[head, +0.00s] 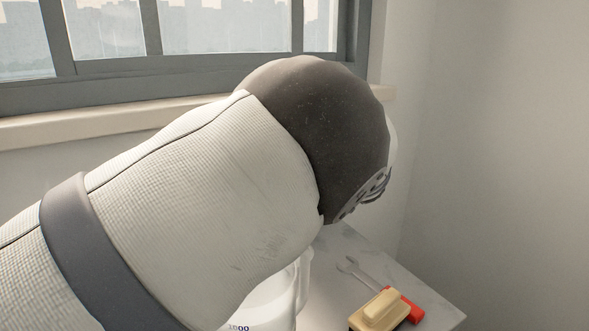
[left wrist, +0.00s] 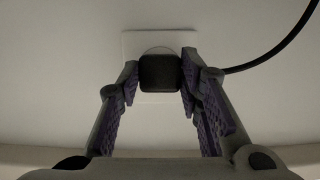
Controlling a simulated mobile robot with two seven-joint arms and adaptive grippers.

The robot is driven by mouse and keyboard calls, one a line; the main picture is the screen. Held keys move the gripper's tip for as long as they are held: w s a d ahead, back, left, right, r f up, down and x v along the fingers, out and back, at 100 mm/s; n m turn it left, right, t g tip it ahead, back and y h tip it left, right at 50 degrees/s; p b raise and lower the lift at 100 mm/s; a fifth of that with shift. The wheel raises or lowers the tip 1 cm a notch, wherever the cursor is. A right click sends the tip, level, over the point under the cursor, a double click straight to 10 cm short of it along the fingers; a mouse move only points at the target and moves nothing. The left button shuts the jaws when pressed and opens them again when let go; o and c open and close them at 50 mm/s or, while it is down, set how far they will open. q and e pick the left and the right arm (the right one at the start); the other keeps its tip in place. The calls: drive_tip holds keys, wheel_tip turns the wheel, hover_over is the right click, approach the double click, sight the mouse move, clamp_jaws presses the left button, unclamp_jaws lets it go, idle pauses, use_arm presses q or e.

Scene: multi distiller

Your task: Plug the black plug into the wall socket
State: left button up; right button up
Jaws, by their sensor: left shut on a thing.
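In the left wrist view, the black plug (left wrist: 160,73) sits between the two fingertips of my left gripper (left wrist: 160,80), which is shut on it. The plug is in front of the white wall socket (left wrist: 137,41) and covers its middle. A black cable (left wrist: 284,45) runs from the plug's right side up to the right. I cannot tell whether the plug touches the socket or is seated in it. In the head view my left arm fills the middle and hides the left gripper, plug and socket. My right gripper is not in view.
A grey-framed window (head: 230,70) with a pale sill (head: 60,129) is behind my arm. A table (head: 345,246) at the lower right holds a wrench (head: 360,272), a cream-coloured block-shaped item (head: 380,313) and a red item (head: 411,307). A white container (head: 275,305) is partly hidden by my arm.

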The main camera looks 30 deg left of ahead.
use_arm(q)
drive_tip(key=shift+w+a, duration=0.25)
drive_tip(key=shift+a, duration=0.15)
drive_tip(key=o, duration=1.1)
drive_tip(key=shift+o, duration=0.2)
drive_tip(key=v, duration=0.7)
drive_tip(key=shift+d, duration=0.3)
drive_tip(key=shift+s, duration=0.1)
